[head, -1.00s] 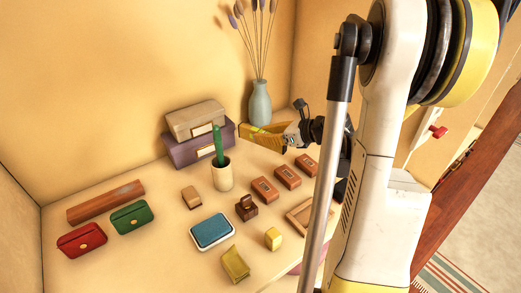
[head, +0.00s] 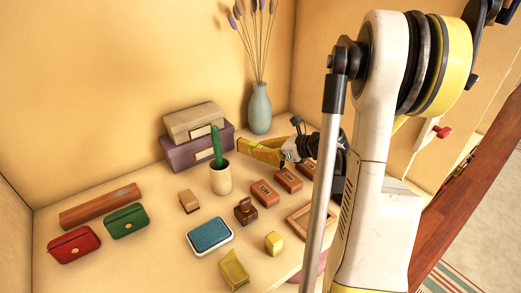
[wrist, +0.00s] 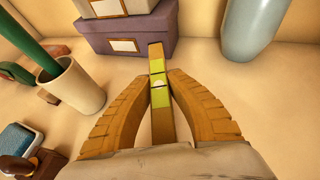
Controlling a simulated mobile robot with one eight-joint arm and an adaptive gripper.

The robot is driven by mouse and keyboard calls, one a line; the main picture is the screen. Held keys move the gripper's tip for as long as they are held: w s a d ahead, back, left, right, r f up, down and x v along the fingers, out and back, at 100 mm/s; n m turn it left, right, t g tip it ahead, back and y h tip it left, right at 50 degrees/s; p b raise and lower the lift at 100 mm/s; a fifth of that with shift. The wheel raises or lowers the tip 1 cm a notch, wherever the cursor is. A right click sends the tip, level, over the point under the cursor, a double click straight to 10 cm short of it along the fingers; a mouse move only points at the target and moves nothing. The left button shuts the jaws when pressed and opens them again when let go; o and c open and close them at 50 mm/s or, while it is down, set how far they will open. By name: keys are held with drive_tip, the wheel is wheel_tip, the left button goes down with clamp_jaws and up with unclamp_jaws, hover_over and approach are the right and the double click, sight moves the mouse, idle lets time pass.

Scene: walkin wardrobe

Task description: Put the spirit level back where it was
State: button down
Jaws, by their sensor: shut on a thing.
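My gripper (wrist: 158,76) is shut on the spirit level (wrist: 161,122), a slim wooden bar with yellow-green sections and a pale spot near its middle. In the wrist view, the level lies lengthwise between my two ribbed yellow fingers. Its far end overlaps the front of the purple box in the picture; I cannot tell whether they touch. In the head view, my gripper (head: 262,150) is over the back of the tabletop, in front of the vase and right of the stacked boxes. The level is hard to separate from the yellow fingers there.
The purple box (head: 190,155) carries a beige box. A cactus pot (head: 220,180) stands left of my gripper, and the vase (head: 260,108) behind it. Several brown blocks, including this one (head: 264,193), lie in front.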

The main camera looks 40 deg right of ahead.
drive_tip(key=c, duration=1.4)
unclamp_jaws()
drive_tip(key=shift+f, duration=0.1)
